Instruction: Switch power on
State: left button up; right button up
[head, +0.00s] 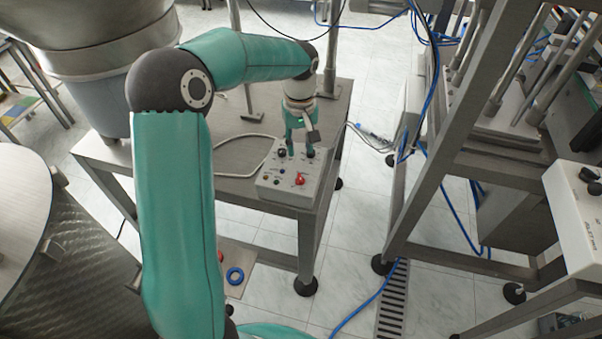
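A light grey control box (318,186) sits on the corner of a metal table. Its top panel has a red knob or switch (299,180), a black knob at the back left (282,153), another dark knob at the back right (310,153) and several small buttons. My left gripper (300,149) points down over the back part of the panel. Its two fingers are apart, with one by each black knob, and nothing shows held between them. Whether the fingertips touch the panel or a knob, I cannot tell. My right gripper is not in view.
The metal table (235,186) has a pale cable (246,137) lying beside the box. A large metal bowl feeder (85,45) stands at the back left. A metal frame (405,190) rises on the right, with another control box (580,215) at the right edge.

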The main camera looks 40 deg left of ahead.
aim_at(300, 177)
pick_arm(q)
notch_tip(300, 177, down, 11)
jog(key=shift+f+p, duration=0.15)
jog(key=shift+p, duration=0.2)
jog(key=shift+c, duration=0.3)
grip_shut()
